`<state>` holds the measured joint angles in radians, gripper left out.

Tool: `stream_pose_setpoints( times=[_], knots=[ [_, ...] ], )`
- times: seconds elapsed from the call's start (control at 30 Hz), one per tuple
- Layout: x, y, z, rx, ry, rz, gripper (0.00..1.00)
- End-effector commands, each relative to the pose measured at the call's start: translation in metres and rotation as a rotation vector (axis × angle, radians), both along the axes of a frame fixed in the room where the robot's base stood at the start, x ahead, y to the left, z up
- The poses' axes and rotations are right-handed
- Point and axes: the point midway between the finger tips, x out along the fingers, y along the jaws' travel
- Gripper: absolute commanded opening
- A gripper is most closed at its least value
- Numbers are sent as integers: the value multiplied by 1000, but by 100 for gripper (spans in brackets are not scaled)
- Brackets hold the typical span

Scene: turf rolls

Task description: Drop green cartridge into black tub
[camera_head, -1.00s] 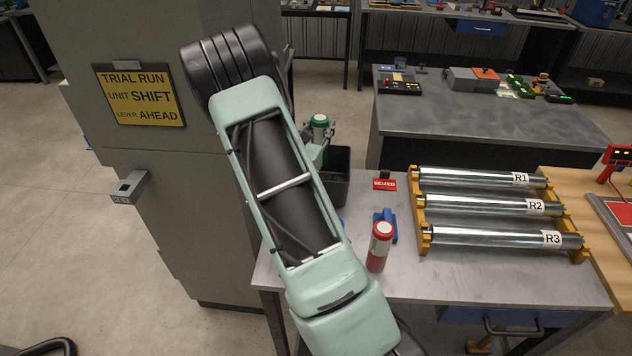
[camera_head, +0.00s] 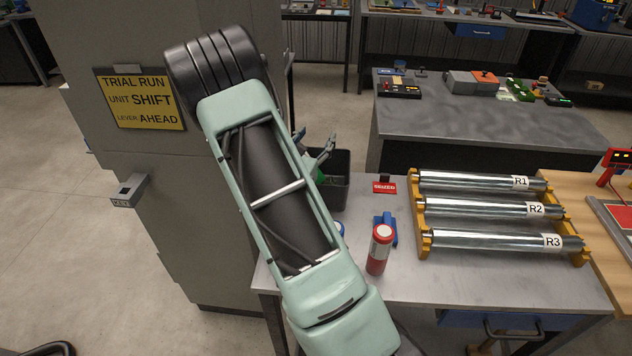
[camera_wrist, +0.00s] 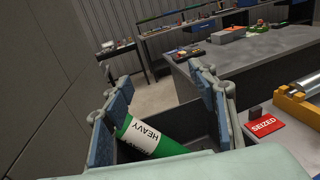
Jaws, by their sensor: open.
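The green cartridge (camera_wrist: 150,138), with a white "HEAVY" label, lies tilted at the mouth of the black tub (camera_wrist: 202,128) in the wrist view. In the head view, a bit of its green shows at the tub (camera_head: 342,192), mostly hidden by my arm. My gripper (camera_wrist: 160,80) is open, its blue-padded fingers spread wide on either side above the cartridge. The cartridge looks apart from the right finger; contact with the left finger cannot be told. Whether it rests on the tub's bottom is hidden.
A red cartridge (camera_head: 379,250) stands on the bench beside a blue item (camera_head: 388,226). A red "SEIZED" sign (camera_head: 384,187) and a yellow rack with rollers (camera_head: 490,208) are to the right. A tall grey cabinet (camera_head: 150,210) stands left of my arm.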

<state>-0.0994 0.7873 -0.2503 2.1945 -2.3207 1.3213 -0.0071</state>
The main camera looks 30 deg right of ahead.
Motion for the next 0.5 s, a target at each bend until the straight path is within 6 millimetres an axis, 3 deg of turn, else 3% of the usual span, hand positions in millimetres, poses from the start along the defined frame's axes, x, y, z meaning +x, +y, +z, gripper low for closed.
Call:
stream_pose_setpoints(
  times=[0.2,0.5],
  knots=[
    [-30,39,0,0,0,4,53],
    [-51,63,1,0,-4,1,53]
  ],
)
